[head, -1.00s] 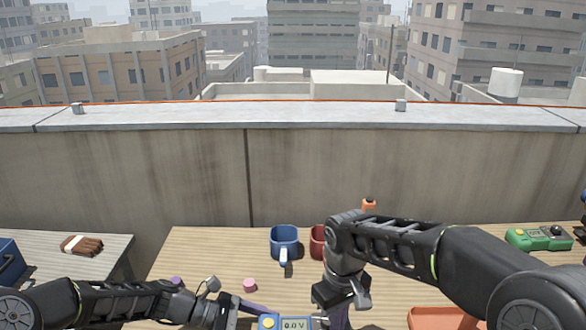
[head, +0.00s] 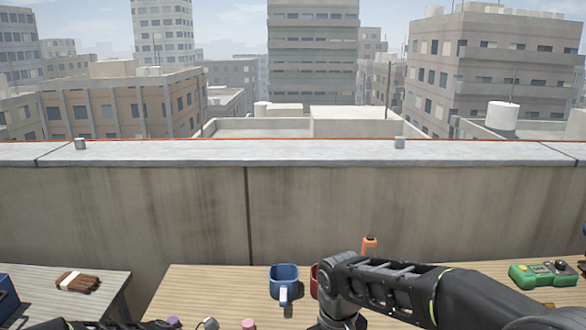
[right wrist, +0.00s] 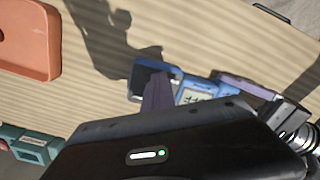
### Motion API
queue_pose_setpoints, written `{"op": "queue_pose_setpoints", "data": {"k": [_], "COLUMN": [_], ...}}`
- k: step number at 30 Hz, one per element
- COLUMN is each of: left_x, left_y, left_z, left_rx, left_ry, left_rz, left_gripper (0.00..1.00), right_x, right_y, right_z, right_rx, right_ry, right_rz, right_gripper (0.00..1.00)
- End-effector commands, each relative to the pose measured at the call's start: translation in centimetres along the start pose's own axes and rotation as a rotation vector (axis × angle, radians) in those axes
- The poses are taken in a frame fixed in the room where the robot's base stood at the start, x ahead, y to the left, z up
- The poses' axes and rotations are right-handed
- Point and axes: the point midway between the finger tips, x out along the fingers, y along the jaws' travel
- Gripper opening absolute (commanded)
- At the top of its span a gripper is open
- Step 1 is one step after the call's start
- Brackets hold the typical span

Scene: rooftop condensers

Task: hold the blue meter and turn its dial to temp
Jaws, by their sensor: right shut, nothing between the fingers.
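The blue meter (right wrist: 194,95) shows in the right wrist view, partly hidden by my right gripper. Its small screen shows, but the reading is too small to tell. My right gripper (right wrist: 157,88) is shut and empty, its purple fingers over the dark end of the meter, covering the dial area; I cannot tell whether they touch. My left gripper (right wrist: 248,87) is at the meter's other end, one purple finger along its side; it appears shut on the meter, its other finger hidden. The dial's setting is not readable. The meter is below the head view.
A blue mug (head: 284,283) and a partly hidden red mug (head: 314,279) stand on the table. A green device (head: 540,274) is at right. An orange tray (right wrist: 28,45) lies beyond my right gripper. A pink piece (head: 248,324) is near the front. A concrete parapet runs behind.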

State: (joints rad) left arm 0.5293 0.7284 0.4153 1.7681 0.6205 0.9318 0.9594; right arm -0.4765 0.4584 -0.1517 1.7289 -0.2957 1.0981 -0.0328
Motion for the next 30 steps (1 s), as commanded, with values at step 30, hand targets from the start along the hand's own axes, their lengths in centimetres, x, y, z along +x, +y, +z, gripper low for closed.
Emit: {"op": "queue_pose_setpoints", "data": {"k": [30], "left_x": [0.0], "left_y": [-0.1], "left_z": [0.1], "left_rx": [0.001], "left_ry": [-0.002], "left_rz": [-0.002], "left_gripper": [0.42], "right_x": [-4.4], "right_y": [-0.3], "right_z": [0.6], "right_rx": [0.000], "right_ry": [0.006], "right_rz": [0.001], "right_gripper": [0.00]}}
